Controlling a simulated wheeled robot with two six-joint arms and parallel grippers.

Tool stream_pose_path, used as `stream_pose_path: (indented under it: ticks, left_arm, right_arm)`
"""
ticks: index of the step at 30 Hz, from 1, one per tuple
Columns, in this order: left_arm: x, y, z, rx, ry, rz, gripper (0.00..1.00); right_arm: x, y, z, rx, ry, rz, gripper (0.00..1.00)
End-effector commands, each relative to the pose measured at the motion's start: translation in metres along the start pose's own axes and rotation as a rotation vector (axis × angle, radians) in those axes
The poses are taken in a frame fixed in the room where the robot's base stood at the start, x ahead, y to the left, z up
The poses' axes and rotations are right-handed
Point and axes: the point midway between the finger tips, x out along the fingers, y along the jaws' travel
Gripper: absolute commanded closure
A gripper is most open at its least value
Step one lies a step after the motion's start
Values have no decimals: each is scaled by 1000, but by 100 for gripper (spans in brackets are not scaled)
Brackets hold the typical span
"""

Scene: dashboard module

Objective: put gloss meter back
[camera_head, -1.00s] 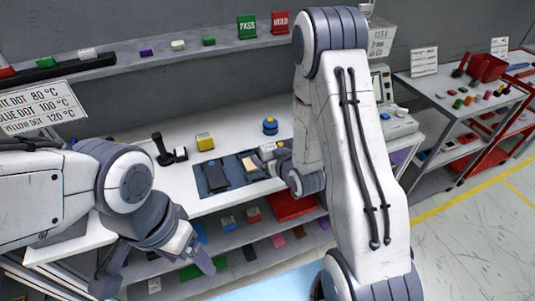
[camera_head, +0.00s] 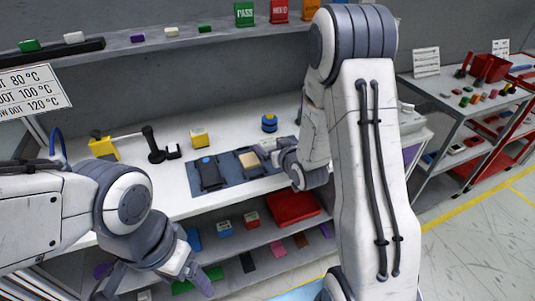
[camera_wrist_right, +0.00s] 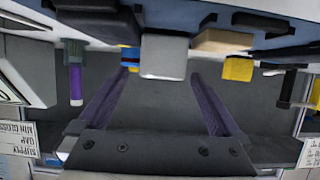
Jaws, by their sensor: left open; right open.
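A pale grey block (camera_wrist_right: 163,56) stands between the spread fingers of my right gripper (camera_wrist_right: 158,76) in the right wrist view, beyond a visible gap. It may be the gloss meter, but I cannot read a label on it. In the head view my right gripper (camera_head: 270,152) is at the right end of the dark mat (camera_head: 228,180), beside a beige-topped block (camera_head: 250,160). The gripper largely hides that area. My right gripper is open. My left gripper (camera_head: 155,286) is open and empty, low in front of the shelves under the bench.
A dark device with a blue dot (camera_head: 209,172) lies on the mat. A yellow box (camera_head: 199,137), a blue and yellow round item (camera_head: 269,123) and a black stand (camera_head: 153,145) are on the white bench. The shelf below holds a red tray (camera_head: 293,207).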

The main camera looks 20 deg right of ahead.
Motion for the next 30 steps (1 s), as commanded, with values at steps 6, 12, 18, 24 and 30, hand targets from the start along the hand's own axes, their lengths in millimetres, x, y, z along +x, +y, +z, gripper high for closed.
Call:
stream_pose_path:
  ticks: [6, 12, 18, 24, 30]
  left_arm:
    - [-6, 0, -1, 0, 1, 0, 20]
    - [-17, 1, -1, 0, 1, 0, 20]
    - [-18, 1, -1, 0, 0, 0, 20]
    - [-18, 1, -1, 0, 0, 0, 20]
    - [-18, 1, -1, 0, 0, 0, 20]
  right_arm:
    - [15, -1, -2, 0, -1, -2, 0]
    - [43, -4, 0, 0, -2, -2, 0]
    - [62, -3, 1, 0, -1, -1, 0]
    - [63, -3, 1, 0, 0, -1, 0]
    - [63, -3, 1, 0, 0, -1, 69]
